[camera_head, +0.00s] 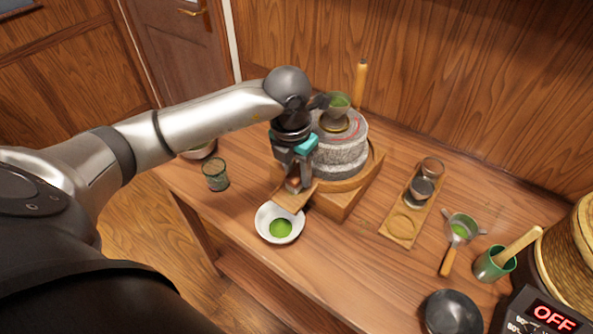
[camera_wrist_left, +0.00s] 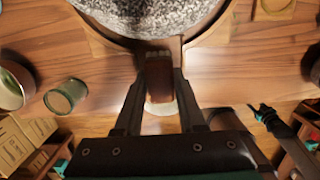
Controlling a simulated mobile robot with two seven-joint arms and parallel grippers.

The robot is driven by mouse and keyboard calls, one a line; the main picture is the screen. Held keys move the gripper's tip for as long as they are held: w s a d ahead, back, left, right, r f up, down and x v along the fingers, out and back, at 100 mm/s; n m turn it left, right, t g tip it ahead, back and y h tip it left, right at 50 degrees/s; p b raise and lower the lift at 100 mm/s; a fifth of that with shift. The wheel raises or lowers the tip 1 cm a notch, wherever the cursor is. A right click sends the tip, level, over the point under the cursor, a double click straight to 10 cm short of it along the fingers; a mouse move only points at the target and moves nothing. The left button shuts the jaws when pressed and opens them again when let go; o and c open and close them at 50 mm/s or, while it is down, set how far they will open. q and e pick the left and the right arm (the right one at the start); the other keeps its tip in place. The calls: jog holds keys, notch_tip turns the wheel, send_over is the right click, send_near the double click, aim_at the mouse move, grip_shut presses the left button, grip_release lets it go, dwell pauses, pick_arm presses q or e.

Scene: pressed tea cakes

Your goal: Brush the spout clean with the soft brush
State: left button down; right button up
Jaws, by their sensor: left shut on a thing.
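My left gripper (camera_head: 294,184) points down at the front of the stone mill (camera_head: 341,146). It is shut on a small reddish-brown piece, which I take to be the soft brush (camera_wrist_left: 159,80); a paler edge shows at its far end. The brush is right over the wooden spout (camera_head: 290,199) of the mill's tray; I cannot tell whether it touches. A white bowl (camera_head: 262,222) with green powder (camera_head: 280,228) stands under the spout. What looks like my right gripper (camera_wrist_left: 262,116) is at the right of the wrist view, its jaws unclear.
A green glass (camera_head: 216,175) stands left of the mill. To the right are a wooden tray (camera_head: 401,224) with small vessels, a strainer (camera_head: 460,231), a green cup (camera_head: 494,264) with a wooden tool, and a dark bowl (camera_head: 452,312). Bare table lies between mill and tray.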

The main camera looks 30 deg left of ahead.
aim_at(285, 202)
pick_arm(q)
jog(key=shift+f+b, duration=0.65)
jog(key=shift+f, duration=0.05)
dwell(1.2)
jog(key=shift+s+a+f+p, duration=0.1)
jog(key=shift+s+p, duration=0.05)
jog(key=shift+s, duration=1.05)
jog(key=shift+s+a+f+p, duration=0.1)
jog(key=shift+s+p, duration=0.05)
jog(key=shift+s, duration=1)
jog(key=shift+w+d+r+b, duration=0.15)
jog(key=shift+w+b, duration=0.25)
jog(key=shift+w, duration=0.7)
jog(key=shift+w+d+r, duration=0.1)
jog(key=shift+w+r, duration=0.1)
jog(key=shift+w, duration=1.15)
jog(key=shift+s+a+f, duration=0.1)
jog(key=shift+s+f, duration=0.1)
jog(key=shift+s, duration=1.05)
jog(key=shift+s+a+f, duration=0.1)
jog(key=shift+s+f, duration=0.05)
jog(key=shift+s, duration=1.1)
jog(key=shift+r, duration=0.1)
